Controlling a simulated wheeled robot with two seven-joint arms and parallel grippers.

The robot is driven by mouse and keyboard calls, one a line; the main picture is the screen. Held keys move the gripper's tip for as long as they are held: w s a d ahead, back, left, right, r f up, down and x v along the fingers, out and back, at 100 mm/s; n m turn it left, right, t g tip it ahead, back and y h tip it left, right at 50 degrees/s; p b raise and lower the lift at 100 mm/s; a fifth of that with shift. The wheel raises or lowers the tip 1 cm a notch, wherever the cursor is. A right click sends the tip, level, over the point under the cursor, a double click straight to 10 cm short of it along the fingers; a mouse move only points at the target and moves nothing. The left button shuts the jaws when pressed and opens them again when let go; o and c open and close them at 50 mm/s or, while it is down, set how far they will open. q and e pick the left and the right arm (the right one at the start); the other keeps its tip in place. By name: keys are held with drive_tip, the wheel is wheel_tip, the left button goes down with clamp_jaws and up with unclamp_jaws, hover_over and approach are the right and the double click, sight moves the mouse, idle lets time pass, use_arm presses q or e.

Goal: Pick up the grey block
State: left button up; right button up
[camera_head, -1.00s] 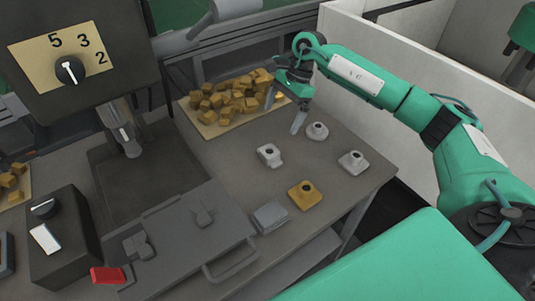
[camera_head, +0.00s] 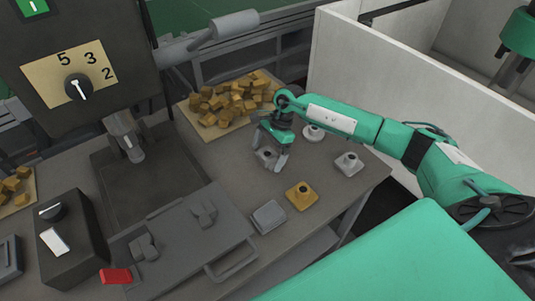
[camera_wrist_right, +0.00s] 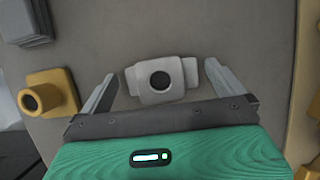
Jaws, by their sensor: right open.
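In the right wrist view a light grey block (camera_wrist_right: 158,80) with a round dark hole in its top lies between the fingers of my right gripper (camera_wrist_right: 163,84). The gripper is open, with a finger on either side of the block and visible gaps. In the head view my right gripper (camera_head: 271,160) is over this block and mostly hides it. Two similar pale blocks stand on the table, one behind the gripper (camera_head: 314,132) and one to its right (camera_head: 348,164). A flat grey box (camera_head: 268,217) lies nearer the front. My left gripper is not in view.
A yellow block with a hole (camera_head: 302,195) stands close by and shows in the right wrist view (camera_wrist_right: 50,95). A board of yellow cubes (camera_head: 232,100) is behind. A white wall stands right.

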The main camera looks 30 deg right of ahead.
drive_tip(key=shift+a+f, duration=0.1)
drive_tip(key=shift+f, duration=0.2)
drive_tip(key=c, duration=1)
drive_tip(key=shift+r, duration=0.1)
